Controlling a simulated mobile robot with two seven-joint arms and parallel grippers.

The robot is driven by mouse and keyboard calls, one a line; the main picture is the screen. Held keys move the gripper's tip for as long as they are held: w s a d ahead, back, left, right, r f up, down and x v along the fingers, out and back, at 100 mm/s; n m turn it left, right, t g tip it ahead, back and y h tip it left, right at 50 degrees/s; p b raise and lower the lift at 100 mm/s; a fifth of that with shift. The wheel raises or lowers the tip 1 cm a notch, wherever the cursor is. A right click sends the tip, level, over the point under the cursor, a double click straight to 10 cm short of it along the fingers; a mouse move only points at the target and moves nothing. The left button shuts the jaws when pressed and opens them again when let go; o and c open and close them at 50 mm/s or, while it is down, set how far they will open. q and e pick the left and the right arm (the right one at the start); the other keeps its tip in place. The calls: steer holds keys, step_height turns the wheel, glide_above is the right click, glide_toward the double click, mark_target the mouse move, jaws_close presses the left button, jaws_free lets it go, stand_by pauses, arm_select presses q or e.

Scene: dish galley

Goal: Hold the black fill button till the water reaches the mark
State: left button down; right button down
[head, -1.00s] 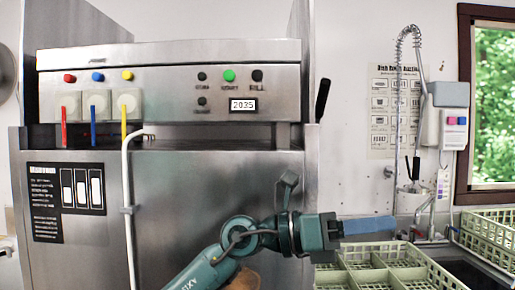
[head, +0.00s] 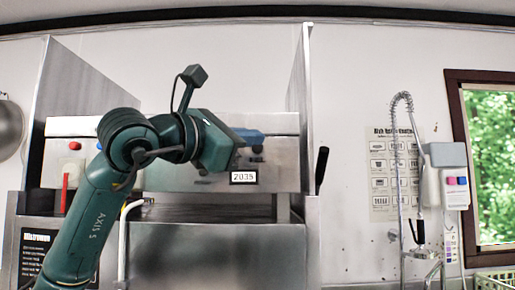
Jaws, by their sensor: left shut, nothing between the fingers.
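The black fill button (head: 258,149) is on the steel machine's control panel (head: 285,165), at its right end above the small display (head: 243,177). Only part of the button shows below my left gripper's blue fingers. My left gripper (head: 254,136) is shut and empty, its fingertips pointing right across the panel, in front of or just above the button. I cannot tell whether they touch it. The FILL label and the green button are hidden behind my gripper and arm. I make out no water or level mark. My right gripper is not in view.
A red button (head: 75,146) with a red strip below it shows at the panel's left. A black lever (head: 321,168) stands at the machine's right edge. A spray hose (head: 403,150), a wall poster (head: 383,180) and part of a green rack (head: 495,281) are at the right.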

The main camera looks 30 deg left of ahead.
mark_target(258, 148)
arm_select(q)
steer(key=w+a+p, duration=0.2)
steer(key=w+a, duration=0.2)
steer(key=w, duration=0.3)
steer(key=shift+w+a, duration=0.25)
steer(key=shift+a, duration=0.05)
steer(key=shift+w, duration=0.15)
stand_by(1.9)
steer(key=shift+w+a, duration=0.2)
steer(key=shift+w+a, duration=0.3)
steer(key=shift+w, duration=0.1)
stand_by(2.4)
stand_by(1.4)
steer(key=shift+s+d, duration=0.5)
steer(key=shift+s, duration=0.25)
